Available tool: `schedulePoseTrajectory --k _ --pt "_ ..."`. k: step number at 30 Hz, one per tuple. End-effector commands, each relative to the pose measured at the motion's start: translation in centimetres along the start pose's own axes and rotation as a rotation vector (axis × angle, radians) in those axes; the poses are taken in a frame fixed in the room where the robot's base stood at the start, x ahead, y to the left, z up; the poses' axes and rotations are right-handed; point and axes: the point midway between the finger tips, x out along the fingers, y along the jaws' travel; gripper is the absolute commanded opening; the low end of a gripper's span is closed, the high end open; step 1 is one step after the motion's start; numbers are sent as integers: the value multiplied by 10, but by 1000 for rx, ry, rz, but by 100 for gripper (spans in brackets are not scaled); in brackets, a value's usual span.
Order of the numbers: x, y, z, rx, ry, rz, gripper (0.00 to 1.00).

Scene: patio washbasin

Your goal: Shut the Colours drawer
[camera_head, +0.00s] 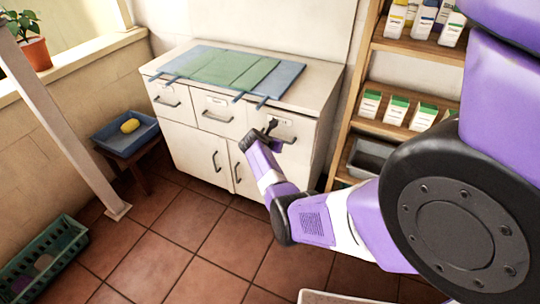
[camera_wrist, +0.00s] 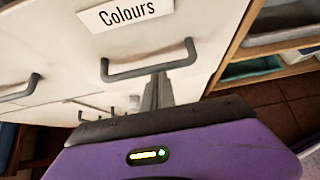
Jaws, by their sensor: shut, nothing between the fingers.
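The Colours drawer (camera_wrist: 185,20) is the right drawer of the white cabinet, with a white label (camera_wrist: 124,12) reading "Colours" and a dark bar handle (camera_wrist: 150,68) below it. In the head view the drawer front (camera_head: 298,124) is partly hidden behind my arm. My gripper (camera_head: 271,124) is shut and empty at the drawer front. In the wrist view its fingers (camera_wrist: 157,92) lie just below the handle, close to the front; contact cannot be made out.
The cabinet (camera_head: 197,152) has two other drawers to the left and doors below. A green and blue cloth (camera_head: 235,70) lies on top. A wooden shelf (camera_head: 397,133) with boxes stands close on the right.

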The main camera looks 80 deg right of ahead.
Motion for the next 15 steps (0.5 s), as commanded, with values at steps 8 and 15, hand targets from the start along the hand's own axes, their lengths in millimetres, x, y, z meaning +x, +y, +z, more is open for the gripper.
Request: schedulePoseTrajectory --k 8,15 --pt "15 0 12 0 -1 1 0" --pt "16 0 16 1 -5 3 0"
